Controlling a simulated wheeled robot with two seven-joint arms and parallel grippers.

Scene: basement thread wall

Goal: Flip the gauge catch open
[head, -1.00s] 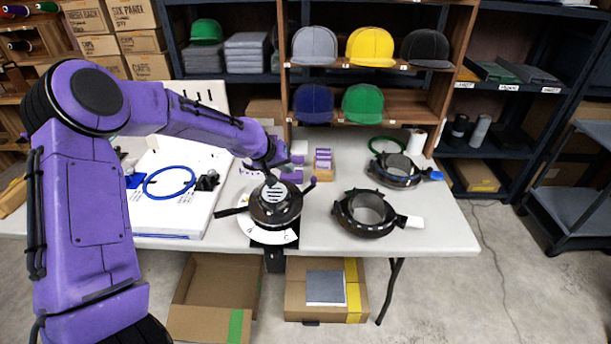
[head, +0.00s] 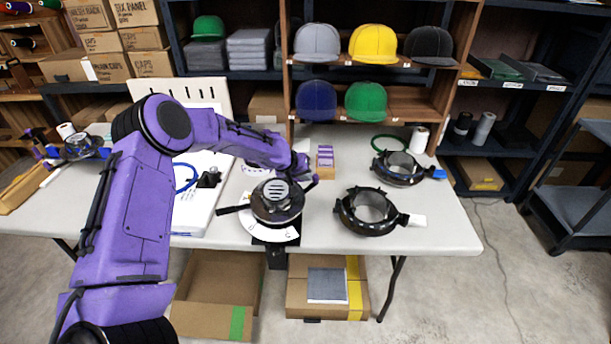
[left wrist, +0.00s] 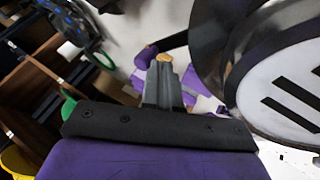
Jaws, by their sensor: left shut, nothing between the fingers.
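The gauge (head: 277,202) is a dark round fixture with a striped pale top plate, standing at the table's front edge. A black lever (head: 232,210) sticks out from its left side. My left gripper (head: 309,184) is shut and empty, close by the gauge's right rear side. In the left wrist view, its closed grey fingers (left wrist: 165,82) point past the gauge's striped plate (left wrist: 285,95), which fills the right of the picture. A purple piece (left wrist: 146,56) shows just beside the fingertips; I cannot tell whether they touch. The catch is not clearly visible behind my arm.
Two black ring fixtures (head: 369,211) (head: 400,167) stand right of the gauge on the white table (head: 455,235). A small box with purple items (head: 325,161) and a green ring (head: 388,142) lie behind.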

